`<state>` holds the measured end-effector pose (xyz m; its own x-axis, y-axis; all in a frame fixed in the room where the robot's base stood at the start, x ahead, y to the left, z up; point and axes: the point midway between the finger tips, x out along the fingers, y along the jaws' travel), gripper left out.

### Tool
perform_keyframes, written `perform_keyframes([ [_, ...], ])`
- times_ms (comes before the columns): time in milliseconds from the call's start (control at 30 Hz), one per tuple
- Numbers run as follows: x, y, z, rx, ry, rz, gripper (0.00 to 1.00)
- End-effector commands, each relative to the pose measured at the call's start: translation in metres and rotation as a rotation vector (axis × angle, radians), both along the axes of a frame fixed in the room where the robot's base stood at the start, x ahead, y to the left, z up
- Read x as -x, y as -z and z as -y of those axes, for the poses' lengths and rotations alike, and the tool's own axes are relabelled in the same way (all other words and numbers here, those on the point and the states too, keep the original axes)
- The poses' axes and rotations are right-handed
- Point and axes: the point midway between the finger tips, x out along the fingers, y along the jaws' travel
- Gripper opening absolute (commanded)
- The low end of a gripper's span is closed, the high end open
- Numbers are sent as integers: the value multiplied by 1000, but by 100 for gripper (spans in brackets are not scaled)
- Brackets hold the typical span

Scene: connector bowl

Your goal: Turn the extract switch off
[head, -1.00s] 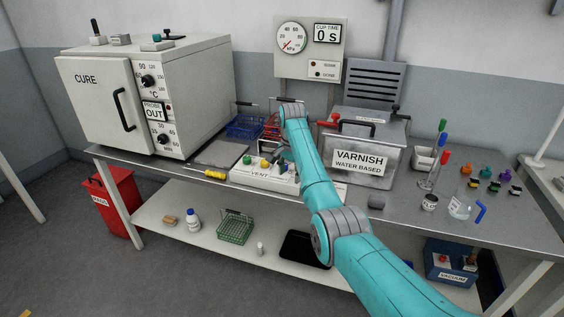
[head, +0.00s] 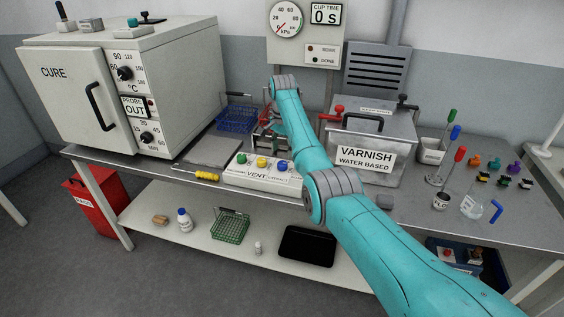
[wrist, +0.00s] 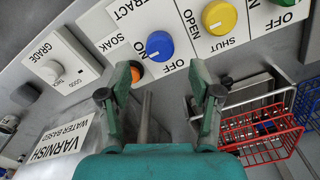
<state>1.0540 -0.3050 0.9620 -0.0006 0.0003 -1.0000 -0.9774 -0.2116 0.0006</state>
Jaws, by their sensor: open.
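The panel marked VENT and EXTRACT (head: 250,176) lies on the bench, with a green, a yellow and a blue knob. The blue knob (head: 283,166) is nearest the word EXTRACT; in the wrist view this blue knob (wrist: 159,46) sits just beyond my fingertips. In the head view my gripper (head: 267,141) is behind the panel.
A red wire basket (wrist: 262,133) is close to my right finger. An orange button (wrist: 135,72) is partly behind my left finger. The VARNISH tank (head: 366,157) stands right of my arm, the CURE oven (head: 75,88) at the left.

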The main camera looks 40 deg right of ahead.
Motion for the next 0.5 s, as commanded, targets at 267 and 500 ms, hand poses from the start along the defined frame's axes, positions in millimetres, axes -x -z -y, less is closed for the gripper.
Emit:
perform_keyframes([
  [267,0,43,0,-1,0,-1,64],
  [500,0,57,0,0,0,0,64],
])
